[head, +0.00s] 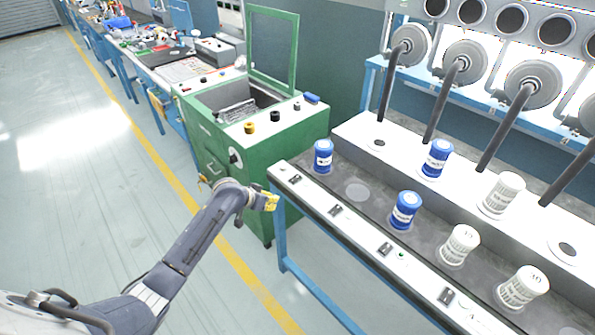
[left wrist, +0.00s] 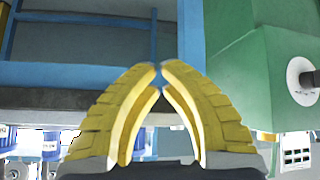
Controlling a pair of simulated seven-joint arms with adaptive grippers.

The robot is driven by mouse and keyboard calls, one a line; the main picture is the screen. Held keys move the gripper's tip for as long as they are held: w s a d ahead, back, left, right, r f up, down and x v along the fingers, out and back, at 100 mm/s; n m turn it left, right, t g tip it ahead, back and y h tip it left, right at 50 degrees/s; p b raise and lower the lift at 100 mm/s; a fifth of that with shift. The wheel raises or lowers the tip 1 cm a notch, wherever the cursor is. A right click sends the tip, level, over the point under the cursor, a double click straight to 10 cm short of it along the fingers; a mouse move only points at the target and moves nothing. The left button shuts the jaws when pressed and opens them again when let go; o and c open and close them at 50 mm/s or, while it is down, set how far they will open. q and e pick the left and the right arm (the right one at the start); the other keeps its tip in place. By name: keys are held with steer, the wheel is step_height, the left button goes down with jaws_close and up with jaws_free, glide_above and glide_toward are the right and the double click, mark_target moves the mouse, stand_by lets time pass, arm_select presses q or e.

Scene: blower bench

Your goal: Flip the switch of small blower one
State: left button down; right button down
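The blower bench carries a front strip with several small black switches: one at the left end (head: 295,180), then a second (head: 335,210), a third (head: 385,249) and a fourth (head: 446,296). Their labels and positions are too small to read, so I cannot tell which is blower one's. My left gripper (head: 270,201) has yellow fingers and is just left of the bench's left end, apart from the nearest switch. In the left wrist view, the left gripper (left wrist: 158,69) has its fingertips drawn together with nothing between them. My right gripper is out of view.
Blue canisters (head: 323,157) (head: 405,210) and white canisters (head: 460,243) stand behind the switch strip. A green cabinet (head: 240,160) with an open lid stands left of the bench. Grey hoses (head: 442,100) rise at the back. The floor at left is clear.

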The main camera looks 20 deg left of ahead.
arm_select(q)
steer(key=d+r+m+h, duration=0.2)
steer(key=d+r+m, duration=0.1)
steer(key=r, duration=1.7)
steer(key=shift+w+d+t, duration=0.25)
steer(key=shift+w+t, duration=0.05)
steer(key=shift+t, duration=0.1)
steer(key=shift+f, duration=0.1)
glide_above(298, 177)
steer(key=f, duration=0.5)
steer(key=shift+s+a+f, duration=0.25)
steer(key=shift+s+f, duration=0.05)
steer(key=shift+s, duration=0.05)
steer(key=f, duration=0.3)
steer(key=shift+w+d, duration=0.15)
steer(key=shift+w, duration=0.15)
steer(key=shift+w+f, duration=0.15)
steer(key=shift+f, duration=0.65)
